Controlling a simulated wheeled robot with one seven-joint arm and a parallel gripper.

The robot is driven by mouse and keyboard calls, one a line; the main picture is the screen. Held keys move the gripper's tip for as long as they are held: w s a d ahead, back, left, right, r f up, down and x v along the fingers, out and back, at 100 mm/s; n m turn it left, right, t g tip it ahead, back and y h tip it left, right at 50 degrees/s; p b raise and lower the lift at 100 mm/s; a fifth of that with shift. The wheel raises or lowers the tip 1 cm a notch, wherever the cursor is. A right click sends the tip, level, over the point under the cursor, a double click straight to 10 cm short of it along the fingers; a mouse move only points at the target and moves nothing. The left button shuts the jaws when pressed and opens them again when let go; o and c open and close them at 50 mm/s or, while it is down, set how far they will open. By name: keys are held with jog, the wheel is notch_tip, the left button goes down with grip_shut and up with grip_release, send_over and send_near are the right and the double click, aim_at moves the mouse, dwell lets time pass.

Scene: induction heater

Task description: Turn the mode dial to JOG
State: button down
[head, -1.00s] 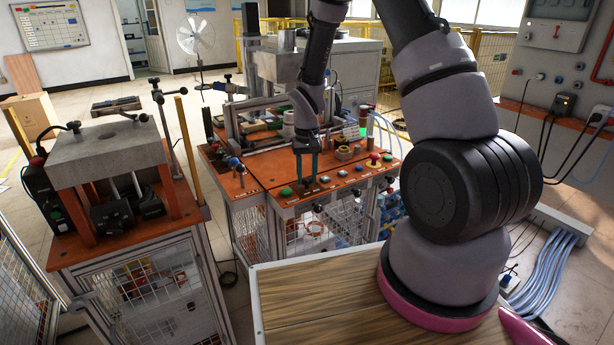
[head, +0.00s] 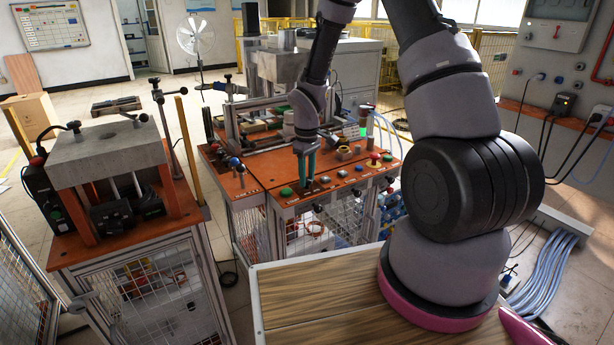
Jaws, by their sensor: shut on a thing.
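The orange control panel (head: 290,203) of the induction heater station is in the middle of the head view, with a row of buttons and dials along its front edge. My gripper (head: 306,178) points down at this panel with its teal fingers, just right of the green button. The fingers are shut on the small dark mode dial (head: 309,187), which they mostly hide. The dial's pointer and its JOG marking are too small and covered to read.
A green button (head: 286,192) sits left of my fingers. A red emergency button (head: 375,157) is at the panel's right end. Fixtures stand behind the panel. A press station (head: 110,150) stands at the left, and a wooden tabletop (head: 325,300) is in front.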

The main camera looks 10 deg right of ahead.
jog(key=shift+n, duration=0.3)
jog(key=c, duration=0.5)
grip_release()
notch_tip(320, 180, up, 11)
jog(key=shift+f, duration=0.1)
